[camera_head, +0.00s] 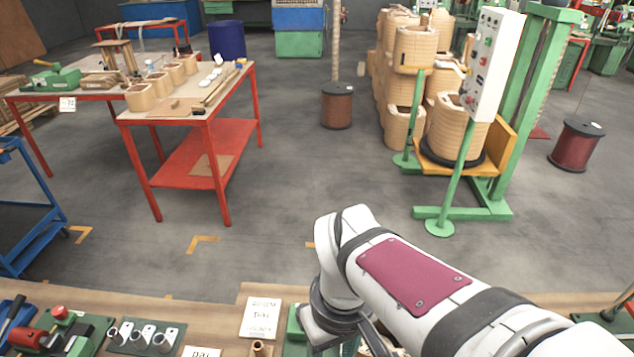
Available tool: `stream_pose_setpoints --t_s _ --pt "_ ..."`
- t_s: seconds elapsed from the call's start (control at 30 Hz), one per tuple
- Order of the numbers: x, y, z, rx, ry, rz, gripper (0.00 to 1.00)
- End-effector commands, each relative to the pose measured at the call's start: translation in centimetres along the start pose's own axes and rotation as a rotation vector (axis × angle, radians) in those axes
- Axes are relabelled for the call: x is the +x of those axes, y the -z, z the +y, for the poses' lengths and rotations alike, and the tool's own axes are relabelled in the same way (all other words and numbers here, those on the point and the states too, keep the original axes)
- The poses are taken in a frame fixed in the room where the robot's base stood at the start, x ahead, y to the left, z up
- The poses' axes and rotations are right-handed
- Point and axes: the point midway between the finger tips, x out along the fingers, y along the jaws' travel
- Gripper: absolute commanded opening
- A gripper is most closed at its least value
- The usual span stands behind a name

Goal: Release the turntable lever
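I cannot make out the turntable lever in this view. A green fixture (294,336) on the front bench is partly hidden behind my gripper and cut off by the bottom edge; I cannot tell whether it carries the lever. My gripper (325,338) hangs down at the bottom centre over the bench, and its fingertips are not clearly visible. I cannot tell whether it is open, shut or touching anything. A black round plate (432,157) sits under a large tan coil (457,128) on a yellow-and-green stand at the right, well beyond my arm; it may be a turntable.
The front bench (215,293) holds a white note card (261,317), a green plate with metal rings (146,336) and a red-and-green tool (50,334) at left. A red table (205,160) stands behind. Grey floor between is clear.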

Motion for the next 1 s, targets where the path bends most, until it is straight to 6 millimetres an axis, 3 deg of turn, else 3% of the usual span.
stream_pose_setpoints --t_s 0.03,0.1,0.2,0.33,0.7,0.83,1.0 --pt "0.8 2.5 -1.4 -0.184 -0.016 -0.010 0.49" --pt "1.6 5.1 -3.0 -0.388 -0.038 -0.011 0.49" --pt "2.6 6.6 -4.0 -0.515 -0.050 -0.013 0.49" --pt "5.1 6.5 -3.9 -0.521 -0.049 -0.016 0.49" --pt "15.2 6.4 -3.3 -0.513 -0.048 -0.015 0.49" --pt "17.0 6.5 -3.2 -0.512 -0.049 -0.011 0.49" --pt "17.9 6.6 -3.2 -0.512 -0.050 -0.009 0.49"
